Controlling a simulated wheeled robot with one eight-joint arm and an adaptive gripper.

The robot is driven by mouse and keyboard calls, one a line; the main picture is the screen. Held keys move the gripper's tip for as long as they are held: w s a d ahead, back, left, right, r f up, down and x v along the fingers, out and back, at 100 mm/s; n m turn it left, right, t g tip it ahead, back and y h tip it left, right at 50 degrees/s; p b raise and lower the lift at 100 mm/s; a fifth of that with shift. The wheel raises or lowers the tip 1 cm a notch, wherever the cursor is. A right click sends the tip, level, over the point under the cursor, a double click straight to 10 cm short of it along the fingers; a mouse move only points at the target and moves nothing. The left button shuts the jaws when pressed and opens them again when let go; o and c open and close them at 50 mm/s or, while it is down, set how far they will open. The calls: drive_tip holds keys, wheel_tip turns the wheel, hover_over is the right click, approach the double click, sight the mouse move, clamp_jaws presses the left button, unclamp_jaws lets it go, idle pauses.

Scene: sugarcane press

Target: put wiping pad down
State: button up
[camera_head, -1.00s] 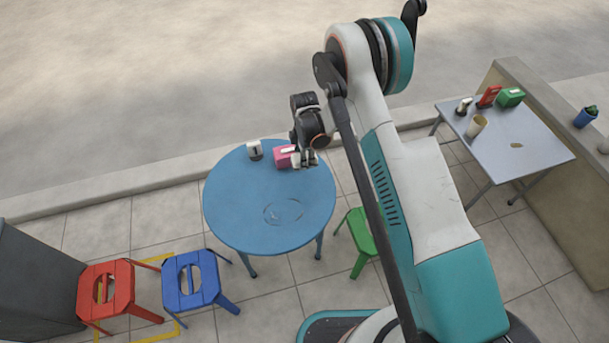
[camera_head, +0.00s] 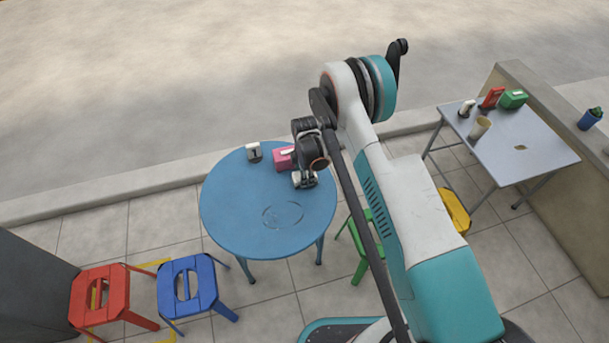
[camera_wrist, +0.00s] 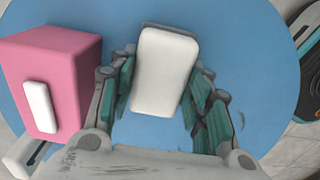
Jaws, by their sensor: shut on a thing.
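The wiping pad (camera_wrist: 165,70) is a white rounded block in the middle of the wrist view. My gripper (camera_wrist: 158,95) is shut on it, with the teal-lined fingers on its left and right sides. In the head view my gripper (camera_head: 304,181) is over the right part of the round blue table (camera_head: 235,215), beside the pink box. The table also fills the background of the wrist view (camera_wrist: 240,60). The pad is hidden in the head view. I cannot tell whether the pad touches the tabletop.
A pink box (camera_head: 283,159) with a white piece stands just left of my gripper; it is close in the wrist view (camera_wrist: 60,75). A white and black container (camera_head: 254,152) stands farther left. The table's front is clear except a ring mark (camera_head: 284,216). Stools stand around it.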

drive_tip(key=o, duration=1)
drive_tip(key=shift+f, duration=0.1)
drive_tip(key=shift+c, duration=0.2)
